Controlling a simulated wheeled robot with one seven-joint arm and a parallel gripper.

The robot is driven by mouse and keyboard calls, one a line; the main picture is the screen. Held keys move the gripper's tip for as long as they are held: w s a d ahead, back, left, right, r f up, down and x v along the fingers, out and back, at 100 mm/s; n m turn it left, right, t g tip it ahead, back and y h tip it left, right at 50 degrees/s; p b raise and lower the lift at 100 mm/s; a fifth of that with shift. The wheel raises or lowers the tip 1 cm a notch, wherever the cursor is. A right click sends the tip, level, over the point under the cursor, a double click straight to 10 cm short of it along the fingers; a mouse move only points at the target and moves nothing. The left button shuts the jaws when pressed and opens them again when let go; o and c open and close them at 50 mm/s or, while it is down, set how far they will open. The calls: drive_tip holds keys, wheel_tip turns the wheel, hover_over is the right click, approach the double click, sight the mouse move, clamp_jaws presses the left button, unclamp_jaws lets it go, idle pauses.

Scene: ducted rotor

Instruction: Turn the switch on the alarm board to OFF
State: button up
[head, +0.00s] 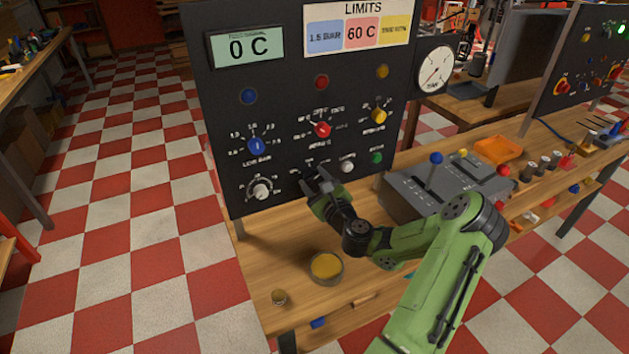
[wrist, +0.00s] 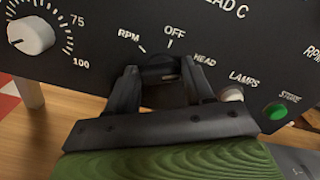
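The alarm board (head: 300,110) is an upright black panel on the wooden bench. Low on it is a dark switch (wrist: 163,70), with RPM to its left, OFF above and HEAD to its right in the wrist view. My gripper (wrist: 162,72) is at this switch, its two black fingers apart, one on each side of the knob. I cannot tell whether they touch it. The knob is dark and partly hidden, so its pointing direction is unclear. In the head view my gripper (head: 318,183) covers the switch.
A white dial (wrist: 32,36) is left of the switch. A white lamps button (wrist: 231,94) and a green store button (wrist: 276,111) are close on the right. A grey lever box (head: 440,190) stands right of the board. A yellow-filled tin (head: 326,267) sits on the bench below.

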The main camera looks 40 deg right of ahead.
drive_tip(key=c, duration=0.6)
drive_tip(key=shift+o, duration=0.2)
drive_tip(key=shift+n+b, duration=0.35)
drive_tip(key=shift+n, duration=0.05)
drive_tip(key=n+b, duration=0.1)
drive_tip(key=n, duration=0.1)
drive_tip(key=n+b, duration=0.1)
drive_tip(key=b, duration=0.1)
drive_tip(key=n+b, duration=0.1)
drive_tip(key=n, duration=0.1)
drive_tip(key=shift+a+f+n, duration=0.1)
drive_tip(key=shift+f+n, duration=0.15)
drive_tip(key=shift+n, duration=0.05)
drive_tip(key=n+b, duration=0.4)
drive_tip(key=n, duration=0.1)
drive_tip(key=shift+b, duration=0.35)
drive_tip(key=shift+n, duration=0.3)
drive_tip(key=o, duration=1.1)
drive_tip(key=shift+c, duration=0.2)
